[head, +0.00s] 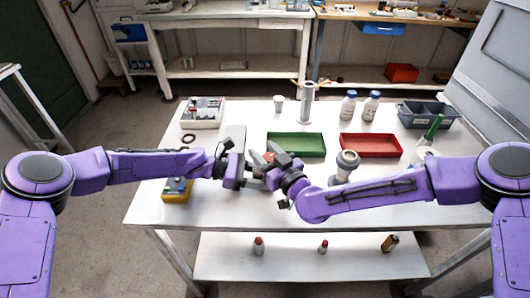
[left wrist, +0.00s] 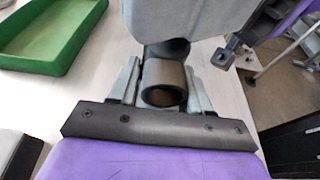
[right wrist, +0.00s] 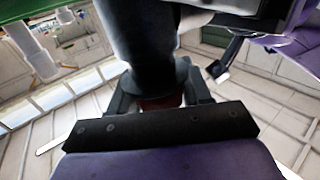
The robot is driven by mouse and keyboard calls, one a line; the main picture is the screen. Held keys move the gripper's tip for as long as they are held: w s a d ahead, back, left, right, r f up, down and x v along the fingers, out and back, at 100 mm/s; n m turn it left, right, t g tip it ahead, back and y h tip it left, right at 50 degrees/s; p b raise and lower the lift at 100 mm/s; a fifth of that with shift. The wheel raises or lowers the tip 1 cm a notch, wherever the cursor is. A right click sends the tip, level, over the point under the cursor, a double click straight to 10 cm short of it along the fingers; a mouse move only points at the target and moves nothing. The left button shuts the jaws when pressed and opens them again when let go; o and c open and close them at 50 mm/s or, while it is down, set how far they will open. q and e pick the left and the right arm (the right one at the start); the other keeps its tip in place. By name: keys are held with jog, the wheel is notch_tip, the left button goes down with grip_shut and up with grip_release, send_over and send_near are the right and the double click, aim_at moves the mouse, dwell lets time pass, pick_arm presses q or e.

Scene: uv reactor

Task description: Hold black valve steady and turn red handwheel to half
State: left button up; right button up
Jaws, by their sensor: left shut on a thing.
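The black valve (left wrist: 164,82) shows in the left wrist view as a dark, hollow round end between the fingers of my left gripper (left wrist: 160,88). In the head view my left gripper (head: 238,172) is shut on it above the table. The red handwheel (right wrist: 161,103) shows as a thin red strip between the fingers of my right gripper (right wrist: 160,98), below a large dark body. In the head view my right gripper (head: 265,166) is close beside the left one. Whether its fingers press on the wheel is hidden. Most of the valve and wheel is covered by the grippers.
A green tray (head: 296,152) and a red tray (head: 400,152) lie behind the grippers on the white table (head: 230,212). A grey round-topped fitting (head: 347,163) stands near my right arm. A yellow device (head: 176,193) is at the left. The front middle table is clear.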

jog(key=shift+m+h, duration=0.3)
jog(key=shift+h, duration=0.1)
jog(key=m+t+h, duration=0.1)
jog(key=m+h, duration=0.1)
jog(key=shift+t+h, duration=0.4)
jog(key=m+h, duration=0.2)
jog(key=h, duration=0.1)
jog(key=m+t+h, duration=0.1)
jog(key=h, duration=0.1)
jog(key=shift+w+d+m, duration=0.15)
jog(key=shift+d+m, duration=0.15)
jog(key=shift+d, duration=0.1)
jog(key=m+h, duration=0.1)
jog(key=h, duration=0.1)
jog(key=m+h, duration=0.2)
jog(key=h, duration=0.1)
jog(key=d+m+h, duration=0.1)
jog(key=h, duration=0.1)
jog(key=shift+m+g+h, duration=0.3)
jog(key=shift+g, duration=0.1)
jog(key=shift+h, duration=0.3)
jog(key=o, duration=1)
jog(key=shift+c, duration=0.2)
